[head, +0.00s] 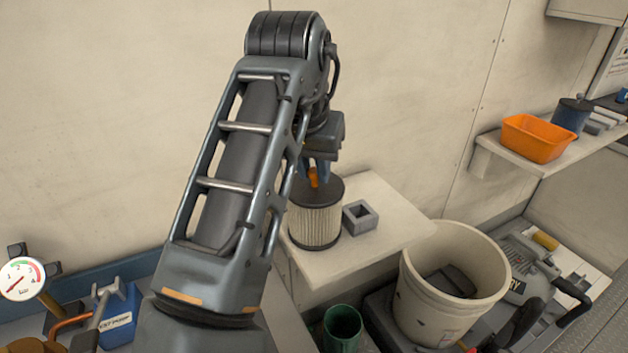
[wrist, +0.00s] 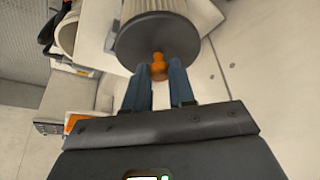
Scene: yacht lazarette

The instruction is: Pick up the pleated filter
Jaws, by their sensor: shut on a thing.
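The pleated filter (head: 315,222) is a cream pleated cylinder with dark end caps and an orange knob on top. It stands upright at the left part of a small white shelf in the head view; whether its base touches the shelf I cannot tell. In the wrist view, the filter's dark cap (wrist: 158,40) faces me with its orange knob (wrist: 159,68) between the fingers. My gripper (head: 318,172) comes down from above, and its blue fingers (wrist: 160,75) are shut on the knob.
A grey square block (head: 360,217) sits just right of the filter on the white shelf (head: 385,240). A white bucket (head: 450,290) and a green cup (head: 342,328) stand below. An orange bin (head: 538,138) is on the right shelf. The wall is close behind.

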